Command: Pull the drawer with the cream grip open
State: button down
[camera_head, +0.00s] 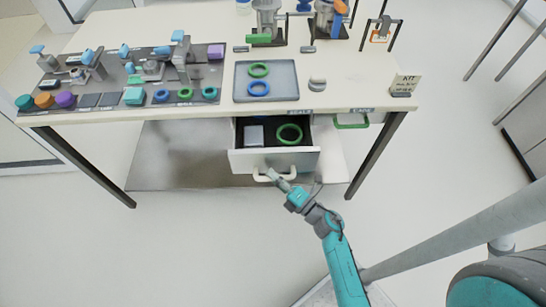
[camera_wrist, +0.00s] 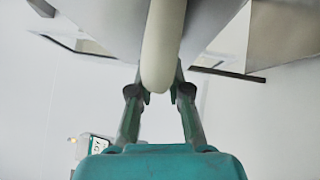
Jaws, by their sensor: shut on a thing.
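The drawer (camera_head: 243,161) under the table's front edge stands open in the head view. Inside it lie a green ring (camera_head: 289,134) and a pale block (camera_head: 254,135). Its cream grip (camera_head: 289,174) is on the front panel. My gripper (camera_head: 271,175) is shut on the grip near its left part. In the wrist view the cream grip (camera_wrist: 162,50) runs between the two fingers of my gripper (camera_wrist: 159,92). The exact contact of the fingertips is partly hidden by the grip.
A green grip (camera_head: 351,121) is under the table edge to the right. The table (camera_head: 225,112) carries a grey tray (camera_head: 240,82) with rings, a dark mat with several parts, and a small sign (camera_head: 405,84). A table leg (camera_head: 373,155) stands right of the drawer. The floor in front is clear.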

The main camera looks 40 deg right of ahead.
jog(key=s+a, duration=0.6)
jog(key=s, duration=0.3)
jog(key=shift+s+a, duration=0.3)
jog(key=shift+s, duration=0.1)
jog(key=c, duration=1.1)
grip_release()
